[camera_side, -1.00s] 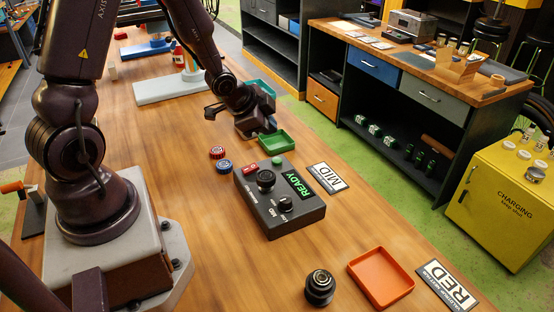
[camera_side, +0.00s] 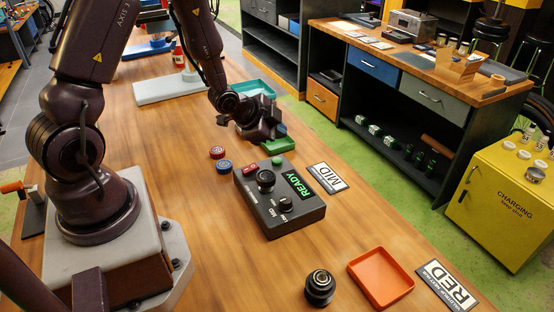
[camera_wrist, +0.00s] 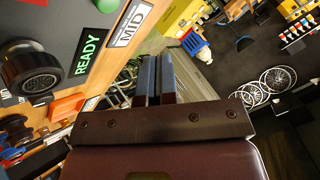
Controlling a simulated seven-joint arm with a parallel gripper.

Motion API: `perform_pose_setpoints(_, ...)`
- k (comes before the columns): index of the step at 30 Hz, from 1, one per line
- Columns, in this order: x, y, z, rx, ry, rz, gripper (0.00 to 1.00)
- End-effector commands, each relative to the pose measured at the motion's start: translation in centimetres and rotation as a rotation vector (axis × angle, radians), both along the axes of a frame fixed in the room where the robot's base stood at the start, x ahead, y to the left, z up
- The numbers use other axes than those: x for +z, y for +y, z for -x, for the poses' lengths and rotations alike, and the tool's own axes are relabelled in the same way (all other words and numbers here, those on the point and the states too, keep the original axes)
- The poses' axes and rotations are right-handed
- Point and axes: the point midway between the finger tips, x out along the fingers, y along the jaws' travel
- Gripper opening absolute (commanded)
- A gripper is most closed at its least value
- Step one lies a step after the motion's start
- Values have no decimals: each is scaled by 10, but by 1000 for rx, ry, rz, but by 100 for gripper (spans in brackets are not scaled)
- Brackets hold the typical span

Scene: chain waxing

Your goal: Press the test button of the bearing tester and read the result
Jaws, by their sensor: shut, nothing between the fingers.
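The bearing tester (camera_side: 283,222) is a dark box on the wooden bench in the side view. Its lit green display (camera_side: 298,185) reads READY, and the display also shows in the wrist view (camera_wrist: 88,52). A round green button (camera_side: 277,161) is at its far edge, beside a red part (camera_side: 250,170); the button shows at the top of the wrist view (camera_wrist: 107,5). A dark round bearing (camera_side: 265,181) sits on the tester, with a selector knob (camera_side: 285,204) in front. My gripper (camera_wrist: 155,82) is shut and empty, just beyond the button and apart from it.
Red (camera_side: 217,152) and blue (camera_side: 223,166) round pieces lie left of the tester. A MID card (camera_side: 327,178), an orange tray (camera_side: 381,278) and another dark bearing (camera_side: 319,288) lie nearby. The bench's near middle is clear.

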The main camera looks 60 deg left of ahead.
Motion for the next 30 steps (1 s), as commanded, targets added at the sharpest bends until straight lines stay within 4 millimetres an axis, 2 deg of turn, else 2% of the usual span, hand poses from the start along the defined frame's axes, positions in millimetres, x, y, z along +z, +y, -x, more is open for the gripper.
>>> perform_pose_setpoints(1,-9,0,0,0,5,2,0)
perform_pose_setpoints(6,-31,0,0,-1,3,0,0)
perform_pose_setpoints(12,-45,0,0,1,0,-1,0)
perform_pose_setpoints(30,-49,0,0,2,-1,-2,0)
